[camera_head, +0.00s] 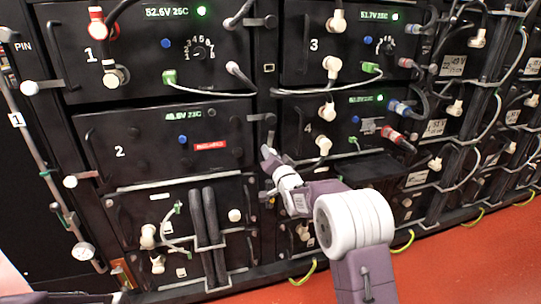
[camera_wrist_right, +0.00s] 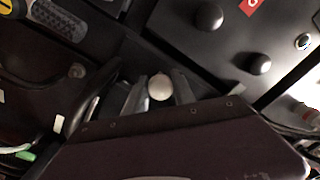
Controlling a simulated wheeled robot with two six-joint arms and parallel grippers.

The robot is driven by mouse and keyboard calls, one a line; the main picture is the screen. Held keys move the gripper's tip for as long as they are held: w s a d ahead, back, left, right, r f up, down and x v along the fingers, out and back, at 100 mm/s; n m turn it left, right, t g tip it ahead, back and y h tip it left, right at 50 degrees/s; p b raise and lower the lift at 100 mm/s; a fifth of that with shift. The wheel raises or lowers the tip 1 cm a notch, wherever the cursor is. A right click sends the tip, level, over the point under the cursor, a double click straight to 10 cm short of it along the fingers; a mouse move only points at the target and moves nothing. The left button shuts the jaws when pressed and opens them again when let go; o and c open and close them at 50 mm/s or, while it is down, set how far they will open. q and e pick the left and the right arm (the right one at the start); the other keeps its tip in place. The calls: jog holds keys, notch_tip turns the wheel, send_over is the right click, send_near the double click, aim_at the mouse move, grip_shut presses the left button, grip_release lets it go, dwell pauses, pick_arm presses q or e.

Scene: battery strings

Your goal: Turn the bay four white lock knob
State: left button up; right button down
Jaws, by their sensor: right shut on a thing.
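Bay four (camera_head: 345,120) is a black module front with a "4" on it and a green readout, in the right half of the head view. My right gripper (camera_head: 268,155) is at its lower left corner, by the post between bays two and four. In the right wrist view a round white knob (camera_wrist_right: 159,87) sits between the two fingers of this gripper (camera_wrist_right: 158,95), which is shut on it. The head view does not show this knob; the gripper hides it. My left gripper is not in view; only part of my left arm shows at the bottom left.
White connectors (camera_head: 323,145) and a red plug with a cable (camera_head: 395,135) stick out of bay four. Thick black cables (camera_head: 207,230) hang lower left. Red floor (camera_head: 480,245) is free at the right.

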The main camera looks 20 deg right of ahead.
jog(key=shift+f+n, duration=0.1)
jog(key=shift+n, duration=0.7)
jog(key=c, duration=1.1)
grip_release()
jog(key=shift+o, duration=0.2)
jog(key=s+p, duration=0.2)
jog(key=s, duration=0.7)
jog(key=shift+d, duration=0.2)
